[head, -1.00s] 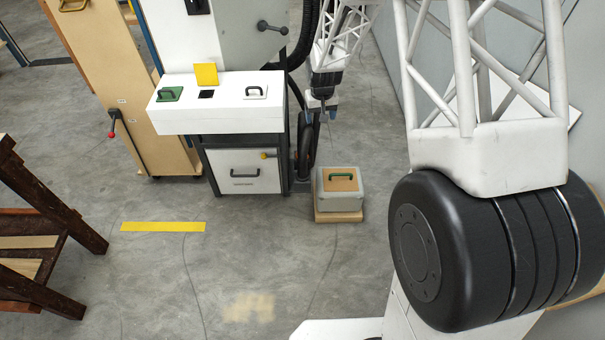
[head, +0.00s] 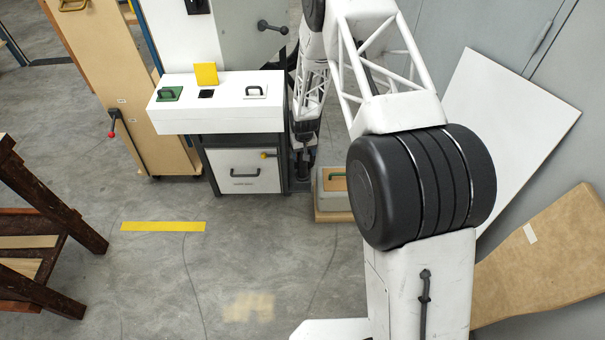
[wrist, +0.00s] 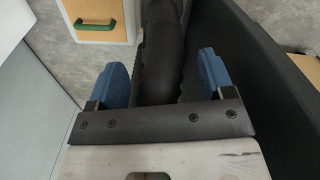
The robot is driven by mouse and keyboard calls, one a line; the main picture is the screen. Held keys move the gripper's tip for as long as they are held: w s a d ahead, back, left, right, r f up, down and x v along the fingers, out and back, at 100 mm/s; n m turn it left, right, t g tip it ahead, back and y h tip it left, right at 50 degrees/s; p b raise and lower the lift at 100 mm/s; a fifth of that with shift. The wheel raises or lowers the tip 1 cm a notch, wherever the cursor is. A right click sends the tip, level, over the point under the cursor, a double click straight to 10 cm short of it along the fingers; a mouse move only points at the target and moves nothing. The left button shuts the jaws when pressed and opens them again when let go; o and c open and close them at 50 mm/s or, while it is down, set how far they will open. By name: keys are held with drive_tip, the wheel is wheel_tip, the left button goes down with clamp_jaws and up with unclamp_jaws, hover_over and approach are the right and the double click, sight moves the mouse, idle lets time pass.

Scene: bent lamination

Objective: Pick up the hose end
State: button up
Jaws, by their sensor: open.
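The hose is a thick black tube. In the wrist view its end (wrist: 162,52) runs down between the two blue fingertips of my gripper (wrist: 158,78). The fingers are apart, one on each side of the hose, and I see a gap on both sides. The lower part of the hose is hidden behind the gripper's dark front bar. In the head view my arm hides most of the hose, and the gripper is low beside the white cabinet, too covered to make out clearly.
A grey box (head: 333,203) with a green handle sits on a wooden base right of the cabinet (head: 243,170); the handle also shows in the wrist view (wrist: 95,24). A white panel (wrist: 28,100) is close on the left there, and a dark surface (wrist: 270,70) close on the right.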

sight(302, 163)
drive_tip(key=shift+f, duration=0.25)
drive_tip(key=shift+f, duration=0.1)
drive_tip(key=shift+a+f, duration=0.1)
drive_tip(key=shift+f, duration=1.05)
drive_tip(key=shift+f, duration=0.1)
drive_tip(key=shift+a+f, duration=0.15)
drive_tip(key=shift+f, duration=2.35)
drive_tip(key=c, duration=0.9)
drive_tip(key=shift+c, duration=0.2)
drive_tip(key=shift+r, duration=0.1)
